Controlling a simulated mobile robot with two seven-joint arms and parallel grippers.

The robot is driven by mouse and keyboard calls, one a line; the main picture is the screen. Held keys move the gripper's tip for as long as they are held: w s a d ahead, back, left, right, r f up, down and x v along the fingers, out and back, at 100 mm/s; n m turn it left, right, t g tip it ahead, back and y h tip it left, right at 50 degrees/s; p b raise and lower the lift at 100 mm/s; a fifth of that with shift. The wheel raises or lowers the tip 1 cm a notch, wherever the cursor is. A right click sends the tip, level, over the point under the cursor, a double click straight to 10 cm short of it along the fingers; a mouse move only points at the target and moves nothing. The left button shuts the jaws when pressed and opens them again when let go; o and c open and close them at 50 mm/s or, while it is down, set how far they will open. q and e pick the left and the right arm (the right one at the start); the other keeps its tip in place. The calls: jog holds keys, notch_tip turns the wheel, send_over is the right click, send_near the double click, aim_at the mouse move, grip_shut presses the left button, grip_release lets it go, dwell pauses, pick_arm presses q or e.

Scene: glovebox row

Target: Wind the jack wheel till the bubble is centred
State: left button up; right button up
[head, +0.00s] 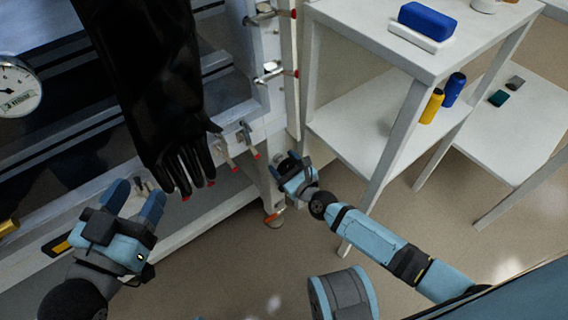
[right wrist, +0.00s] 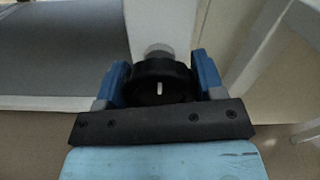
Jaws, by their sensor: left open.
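The jack wheel (right wrist: 160,82) is a black round knob with a white mark that points straight up in the right wrist view. It sits in front of a pale post (right wrist: 160,22). My right gripper (right wrist: 163,85) has its blue fingers on both sides of the wheel and looks closed on it. In the head view my right gripper (head: 291,168) is at the lower corner of the glovebox frame, and the wheel is mostly hidden there. My left gripper (head: 137,200) is open and empty below the black glove. I cannot make out a bubble level in either view.
A black glove (head: 165,95) hangs from the glovebox front. A round gauge (head: 16,92) is at the far left. A white shelf unit (head: 375,125) with a blue block (head: 427,20) and bottles stands close right of my right gripper.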

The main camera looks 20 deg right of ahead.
jog(key=shift+n, duration=0.4)
